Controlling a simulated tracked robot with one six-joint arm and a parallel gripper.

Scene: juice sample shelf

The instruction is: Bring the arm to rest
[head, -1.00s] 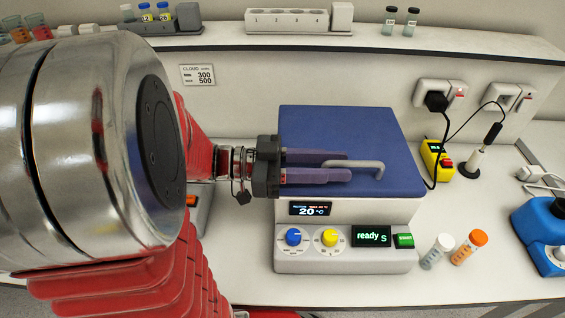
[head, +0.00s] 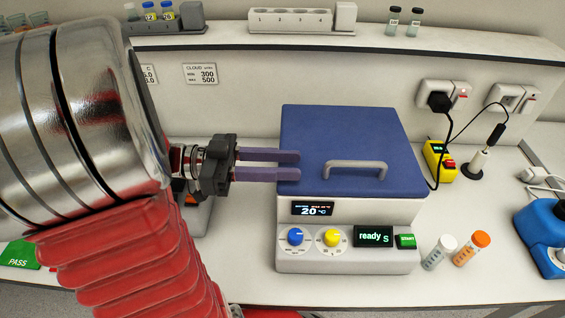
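My gripper (head: 299,165) is at the left part of the blue lid of the white machine. Its two purple fingers are parallel, with a gap between them and nothing in it. The fingertips overlap the lid's left edge in the picture and are apart from the grey handle (head: 356,165). The blue lid (head: 370,132) looks shut. The machine (head: 290,262) shows 20 °C and "ready" on its displays. My arm fills the left side and hides part of the bench.
A blue device (head: 543,235) is at the right edge. A yellow box (head: 438,162) and cables are behind. A shelf (head: 300,44) with racks and vials runs above.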

